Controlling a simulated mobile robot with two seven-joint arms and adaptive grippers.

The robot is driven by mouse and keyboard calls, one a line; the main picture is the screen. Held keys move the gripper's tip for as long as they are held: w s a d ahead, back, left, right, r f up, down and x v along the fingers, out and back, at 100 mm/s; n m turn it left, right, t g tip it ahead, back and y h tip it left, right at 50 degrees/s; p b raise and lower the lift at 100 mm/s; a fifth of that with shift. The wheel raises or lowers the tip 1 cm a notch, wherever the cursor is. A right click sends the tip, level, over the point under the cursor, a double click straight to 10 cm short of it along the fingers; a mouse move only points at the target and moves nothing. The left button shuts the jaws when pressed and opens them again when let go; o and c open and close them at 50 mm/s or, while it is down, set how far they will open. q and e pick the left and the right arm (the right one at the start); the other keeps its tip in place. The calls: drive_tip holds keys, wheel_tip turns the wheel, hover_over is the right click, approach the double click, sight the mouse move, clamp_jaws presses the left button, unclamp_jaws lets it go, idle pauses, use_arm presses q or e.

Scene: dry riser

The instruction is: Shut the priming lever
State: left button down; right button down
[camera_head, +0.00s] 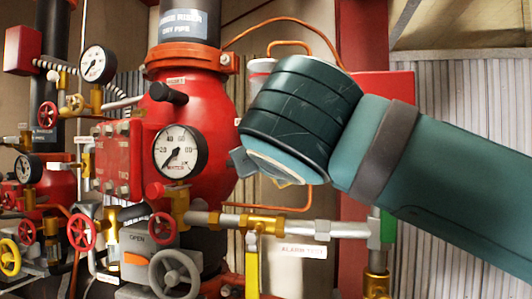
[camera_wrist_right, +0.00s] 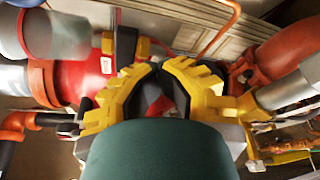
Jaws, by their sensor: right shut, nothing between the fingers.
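A yellow lever handle (camera_head: 252,272) hangs straight down from a brass valve on the grey pipe, left of the "ALARM TEST" label. No label that I can read names the priming lever, so I cannot tell whether this is it. My right arm comes in from the right in the head view; its gripper is mostly hidden behind the wrist there. In the right wrist view, my right gripper (camera_wrist_right: 157,70) has its yellow fingers together at the tips, with nothing held, in front of the red valve body (camera_wrist_right: 95,80). My left gripper is not in view.
The red valve body (camera_head: 218,122) carries a black reset knob (camera_head: 170,93) and a water gauge (camera_head: 181,151). A grey handwheel (camera_head: 174,275) is below, near an "OPEN" plate (camera_head: 146,238). Several red and yellow handwheels crowd the left. Thin copper pipes cross near my right wrist.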

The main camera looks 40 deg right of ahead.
drive_tip(key=shift+s+d+r+h, duration=0.2)
drive_tip(key=shift+s+r+h, duration=0.1)
drive_tip(key=shift+r, duration=0.25)
drive_tip(key=shift+s+a, duration=0.35)
drive_tip(key=shift+s, duration=0.05)
drive_tip(key=v, duration=0.6)
drive_tip(key=shift+a+f, duration=0.15)
drive_tip(key=shift+f, duration=0.15)
drive_tip(key=shift+s, duration=0.1)
drive_tip(key=shift+f, duration=0.1)
